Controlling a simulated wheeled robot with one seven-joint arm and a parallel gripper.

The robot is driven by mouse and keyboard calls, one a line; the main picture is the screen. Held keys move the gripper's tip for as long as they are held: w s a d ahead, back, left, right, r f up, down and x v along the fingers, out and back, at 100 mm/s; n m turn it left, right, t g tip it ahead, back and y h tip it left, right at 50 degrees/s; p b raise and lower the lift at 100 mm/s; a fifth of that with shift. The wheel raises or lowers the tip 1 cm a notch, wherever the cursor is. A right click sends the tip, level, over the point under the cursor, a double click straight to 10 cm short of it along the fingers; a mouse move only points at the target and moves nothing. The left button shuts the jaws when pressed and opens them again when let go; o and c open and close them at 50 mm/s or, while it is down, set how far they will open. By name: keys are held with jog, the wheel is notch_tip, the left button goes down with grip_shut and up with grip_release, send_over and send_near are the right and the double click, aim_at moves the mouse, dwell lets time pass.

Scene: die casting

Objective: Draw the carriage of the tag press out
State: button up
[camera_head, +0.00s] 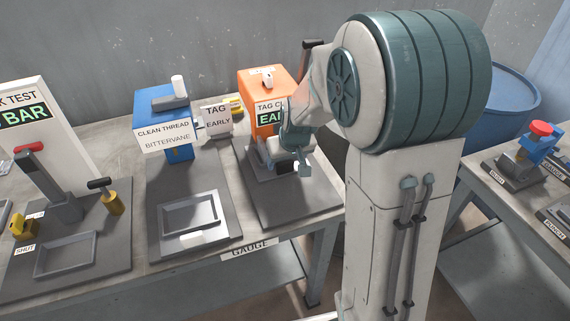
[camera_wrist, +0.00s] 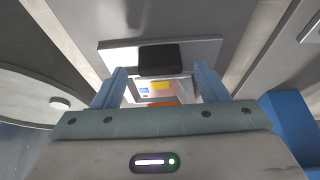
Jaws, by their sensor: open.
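The tag press (camera_head: 262,88) is an orange box with a green display, standing on a grey base plate at the back of the bench. Its low grey carriage (camera_head: 264,173) is at the front of the box, partly hidden by my gripper (camera_head: 297,160). In the wrist view a black block, apparently the carriage handle (camera_wrist: 160,60), sits in front of a grey plate. My gripper (camera_wrist: 160,72) is open there, one blue-grey finger on each side of the black block. I cannot tell whether the fingers touch it.
A blue clean thread station (camera_head: 168,102) with a grey tray (camera_head: 189,211) stands to the left. A leak test fixture (camera_head: 68,205) is further left. A blue drum (camera_head: 500,100) and another bench (camera_head: 490,205) are at right. The press's front plate (camera_head: 295,205) is clear.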

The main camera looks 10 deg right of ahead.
jog(key=shift+x, duration=1.4)
